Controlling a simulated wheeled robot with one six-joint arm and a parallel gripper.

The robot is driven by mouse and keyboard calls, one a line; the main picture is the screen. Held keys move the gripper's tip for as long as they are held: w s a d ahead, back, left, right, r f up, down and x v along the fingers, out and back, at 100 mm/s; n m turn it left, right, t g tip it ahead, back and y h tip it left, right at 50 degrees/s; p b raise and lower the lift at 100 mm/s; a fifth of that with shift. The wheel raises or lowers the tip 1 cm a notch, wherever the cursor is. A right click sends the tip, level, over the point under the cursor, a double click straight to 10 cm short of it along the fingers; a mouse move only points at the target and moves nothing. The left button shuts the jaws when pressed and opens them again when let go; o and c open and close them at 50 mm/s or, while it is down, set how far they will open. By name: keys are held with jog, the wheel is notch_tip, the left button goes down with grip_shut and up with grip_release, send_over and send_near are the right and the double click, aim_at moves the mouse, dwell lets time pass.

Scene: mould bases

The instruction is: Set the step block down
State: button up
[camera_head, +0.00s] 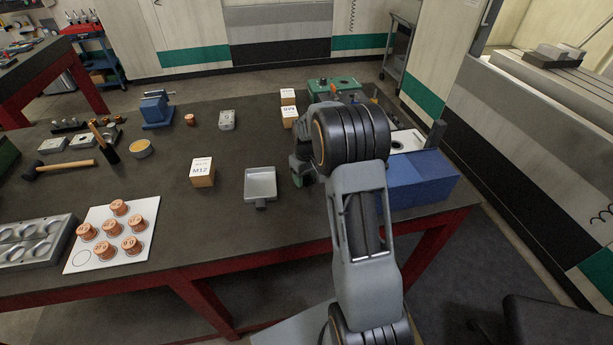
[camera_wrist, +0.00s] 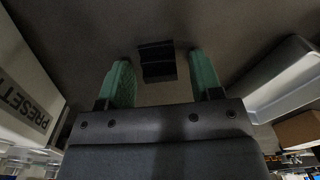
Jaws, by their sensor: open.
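The step block (camera_wrist: 157,62) is a small dark stepped piece. In the wrist view it shows on the dark bench top, in the gap between my gripper's two green fingers and near their tips. My gripper (camera_wrist: 162,78) is open, with a visible gap between each finger and the block. In the head view my gripper (camera_head: 299,172) is low over the bench, right of the grey tray, and largely covered by my arm. The step block cannot be made out in the head view.
The grey tray (camera_head: 261,184) also shows in the wrist view (camera_wrist: 285,85). A box lettered PRESET (camera_wrist: 28,105) stands at the wrist view's left. The M12 box (camera_head: 202,173) is left of the tray. A blue box (camera_head: 425,180) stands at right. Bench between tray and M12 box is clear.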

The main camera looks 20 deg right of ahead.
aim_at(306, 177)
notch_tip(306, 177, up, 12)
jog(key=s+a+r+m+t, duration=0.1)
jog(key=s+a+r, duration=0.2)
jog(key=s, duration=0.3)
jog(key=s+a+r+t, duration=0.1)
jog(key=s+a+r, duration=0.2)
jog(key=s+a, duration=0.15)
jog(key=s+a+f+m+t, duration=0.1)
jog(key=s+a+f+t, duration=0.1)
jog(key=s, duration=1)
jog(key=shift+s+a+f, duration=0.15)
jog(key=shift+a+f, duration=0.2)
jog(key=shift+a, duration=0.2)
